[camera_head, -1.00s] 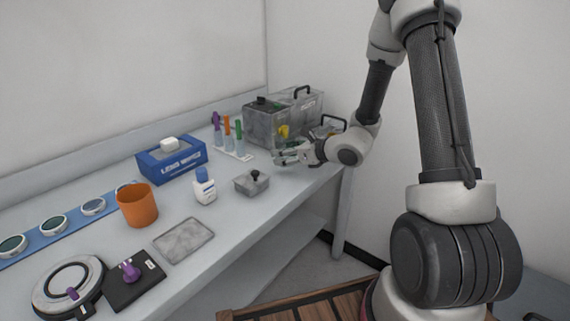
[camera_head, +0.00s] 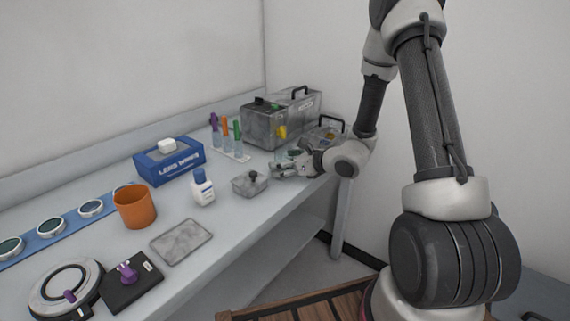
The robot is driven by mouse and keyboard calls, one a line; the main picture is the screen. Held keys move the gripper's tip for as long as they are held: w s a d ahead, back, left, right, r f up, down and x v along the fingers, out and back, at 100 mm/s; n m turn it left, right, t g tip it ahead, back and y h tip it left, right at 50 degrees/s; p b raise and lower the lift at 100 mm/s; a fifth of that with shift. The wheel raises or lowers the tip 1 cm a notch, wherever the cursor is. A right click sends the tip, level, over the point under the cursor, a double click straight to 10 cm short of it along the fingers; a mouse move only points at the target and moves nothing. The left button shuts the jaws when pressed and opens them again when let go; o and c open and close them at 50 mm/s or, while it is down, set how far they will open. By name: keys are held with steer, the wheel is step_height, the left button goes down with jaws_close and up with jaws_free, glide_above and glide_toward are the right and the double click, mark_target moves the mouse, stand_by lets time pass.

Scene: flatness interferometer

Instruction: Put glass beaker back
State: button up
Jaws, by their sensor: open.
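My gripper (camera_head: 280,171) is low over the right end of the bench, its fingers pointing left, open. A small clear, greenish glass-like shape (camera_head: 291,155) shows just behind the fingers; it may be the glass beaker, but it is too small and too covered by the gripper to be sure. I cannot tell whether the gripper touches it. Right behind it stands a grey lidded metal box (camera_head: 264,126) with a yellow knob-like part at its front right.
A rack of capped tubes (camera_head: 236,155), a white bottle (camera_head: 202,188), a blue wipes box (camera_head: 170,164) and an orange cup (camera_head: 134,208) stand further left. A flat grey plate (camera_head: 181,242) lies near the front edge.

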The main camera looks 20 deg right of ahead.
steer(key=shift+r, duration=0.1)
steer(key=v, duration=1.2)
steer(key=s+a+r+n+g+y, duration=0.1)
steer(key=s+a+r+n+g, duration=0.25)
steer(key=s+n, duration=0.45)
steer(key=s+a+r+n+g+y, duration=0.1)
steer(key=s+a+r+n+g, duration=0.3)
steer(key=s+n, duration=0.35)
steer(key=s+d+r+n+h, duration=0.4)
steer(key=d+r+n+h, duration=0.1)
steer(key=d, duration=0.3)
steer(key=s+d+r+n+t+h, duration=0.1)
steer(key=s+d+r+n+h, duration=0.3)
steer(key=d+n, duration=0.4)
steer(key=shift+s+r+h, duration=0.4)
steer(key=shift+s+r, duration=0.35)
steer(key=shift+s, duration=0.05)
